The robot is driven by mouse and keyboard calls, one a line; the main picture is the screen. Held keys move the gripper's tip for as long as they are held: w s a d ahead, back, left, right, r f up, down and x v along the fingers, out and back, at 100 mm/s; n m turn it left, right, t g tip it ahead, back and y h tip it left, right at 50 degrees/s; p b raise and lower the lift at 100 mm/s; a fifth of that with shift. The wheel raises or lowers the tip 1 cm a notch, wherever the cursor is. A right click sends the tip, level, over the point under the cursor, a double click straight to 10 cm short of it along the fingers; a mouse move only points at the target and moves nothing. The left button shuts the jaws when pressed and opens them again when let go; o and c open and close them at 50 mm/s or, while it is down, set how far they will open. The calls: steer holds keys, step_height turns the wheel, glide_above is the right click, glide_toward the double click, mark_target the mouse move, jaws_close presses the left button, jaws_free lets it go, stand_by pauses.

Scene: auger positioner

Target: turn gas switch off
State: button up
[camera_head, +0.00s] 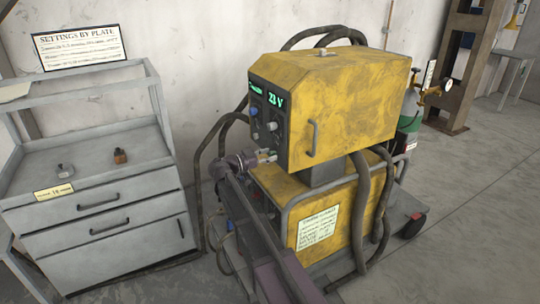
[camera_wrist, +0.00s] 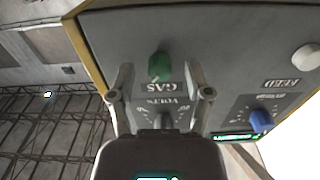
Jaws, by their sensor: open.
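The gas switch is a green knob (camera_wrist: 160,65) on the dark grey front panel of the yellow welding machine (camera_head: 340,90). In the wrist view its GAS label is upside down beneath it. My gripper (camera_head: 265,156) is at the lower part of the panel in the head view. In the wrist view my gripper (camera_wrist: 161,80) is open, with one finger on each side of the green knob and GAS label; I cannot tell whether either touches the knob. In the head view the green knob cannot be made out near my gripper.
A blue knob (camera_wrist: 261,121), a white knob (camera_wrist: 306,57) and a VOLTS dial sit on the same panel. Thick cables (camera_head: 361,200) hang around the machine. A grey drawer cabinet (camera_head: 105,222) stands left. A gas cylinder (camera_head: 411,113) stands behind right. Floor at right is clear.

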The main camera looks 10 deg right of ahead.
steer(key=shift+w+d, duration=0.1)
steer(key=shift+d, duration=0.25)
jaws_close()
